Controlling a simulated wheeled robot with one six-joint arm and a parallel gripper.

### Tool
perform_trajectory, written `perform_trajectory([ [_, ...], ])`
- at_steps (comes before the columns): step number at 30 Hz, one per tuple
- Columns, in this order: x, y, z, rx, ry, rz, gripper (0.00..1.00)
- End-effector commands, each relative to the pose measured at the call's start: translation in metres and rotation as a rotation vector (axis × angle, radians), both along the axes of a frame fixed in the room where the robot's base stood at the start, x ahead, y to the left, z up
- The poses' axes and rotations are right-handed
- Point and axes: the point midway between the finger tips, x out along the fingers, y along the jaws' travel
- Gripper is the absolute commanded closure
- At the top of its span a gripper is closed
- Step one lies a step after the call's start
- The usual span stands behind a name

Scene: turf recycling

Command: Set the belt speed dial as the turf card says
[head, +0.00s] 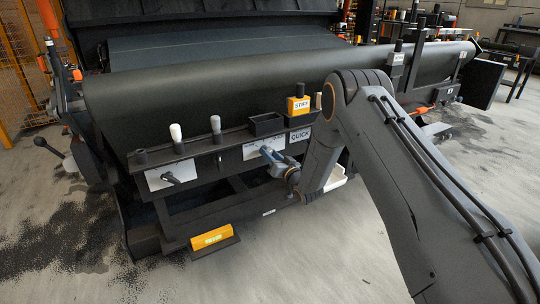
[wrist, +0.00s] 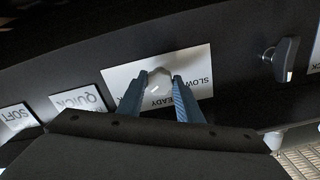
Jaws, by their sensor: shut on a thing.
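The belt speed dial (wrist: 156,88) is a pale round knob on a white plate, seen upside down in the wrist view. Its plate reads SLOW and, partly hidden, what seems to be STEADY; a separate QUICK plate (wrist: 80,102) is beside it. My gripper (wrist: 160,80) is shut on the dial, one blue finger on each side. In the head view my gripper (head: 267,154) reaches the white plate (head: 252,150) on the machine's front rail and hides the dial. The dial's pointer cannot be made out.
A black handle (head: 170,178) sits on another white plate at left. A yellow block (head: 212,238) is low in front. A large dark roller (head: 250,75) lies behind. Open floor is in front.

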Motion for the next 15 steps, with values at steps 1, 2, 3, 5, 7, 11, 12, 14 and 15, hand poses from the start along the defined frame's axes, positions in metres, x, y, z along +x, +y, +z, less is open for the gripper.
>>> perform_trajectory([
  [1,0.0001,-0.0005,-0.0002,0.001,0.001,-0.001,0.9],
  [2,0.0001,-0.0005,-0.0002,0.001,0.001,-0.001,0.9],
  [3,0.0001,-0.0005,-0.0003,0.001,0.001,-0.001,0.9],
  [5,0.0001,-0.0005,-0.0002,0.001,0.001,-0.001,0.9],
  [7,0.0001,-0.0005,-0.0002,0.001,0.001,-0.001,0.66],
  [11,0.0001,-0.0005,-0.0003,0.001,0.001,-0.001,0.49],
  [12,0.0,-0.0004,-0.0002,0.0,0.0,-0.001,0.49],
  [14,0.0,-0.0004,-0.0002,0.0,0.0,-0.001,0.49],
  [15,0.0,-0.0003,-0.0002,0.0,0.0,-0.001,0.49],
])
